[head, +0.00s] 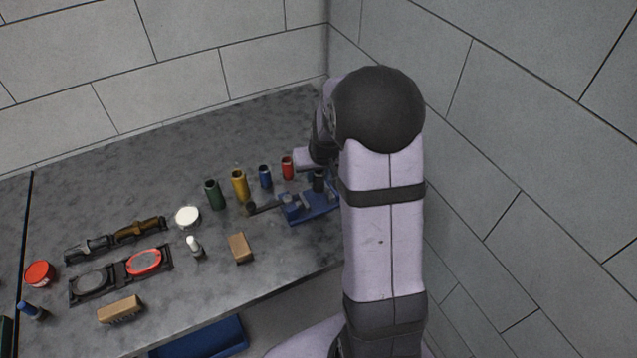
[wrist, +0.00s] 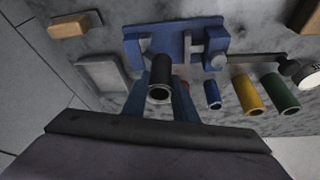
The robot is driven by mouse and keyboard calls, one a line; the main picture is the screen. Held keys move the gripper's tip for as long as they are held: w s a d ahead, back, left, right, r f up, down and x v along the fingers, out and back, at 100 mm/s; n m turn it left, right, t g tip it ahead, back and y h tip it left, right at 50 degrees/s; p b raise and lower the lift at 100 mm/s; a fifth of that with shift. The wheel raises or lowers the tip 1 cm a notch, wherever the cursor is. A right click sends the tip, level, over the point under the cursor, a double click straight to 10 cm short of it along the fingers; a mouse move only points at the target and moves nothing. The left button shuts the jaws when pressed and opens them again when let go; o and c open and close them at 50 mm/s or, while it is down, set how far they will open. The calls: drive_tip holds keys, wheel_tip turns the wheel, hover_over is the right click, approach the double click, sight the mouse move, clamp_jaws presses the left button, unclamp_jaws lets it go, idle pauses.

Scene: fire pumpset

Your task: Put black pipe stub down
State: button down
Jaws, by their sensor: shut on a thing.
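The black pipe stub (wrist: 160,93) is between the two fingers of my gripper (wrist: 160,86) in the wrist view, its open end facing the camera. My gripper is shut on it. In the head view the black stub (head: 318,181) shows upright beside the blue vise (head: 312,208), just left of my arm. My arm hides most of the gripper there. In the wrist view the vise (wrist: 178,45) lies beyond the stub. I cannot tell whether the stub touches the table.
Red (head: 287,167), blue (head: 265,177), yellow (head: 240,185) and green (head: 213,195) pipe stubs stand in a row left of the black one. Walls close the back and right.

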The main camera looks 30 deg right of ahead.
sight(318, 185)
drive_tip(key=shift+f+p, duration=0.45)
drive_tip(key=shift+f, duration=1.6)
drive_tip(key=shift+f, duration=0.1)
drive_tip(key=shift+f, duration=0.15)
drive_tip(key=c, duration=1.7)
unclamp_jaws()
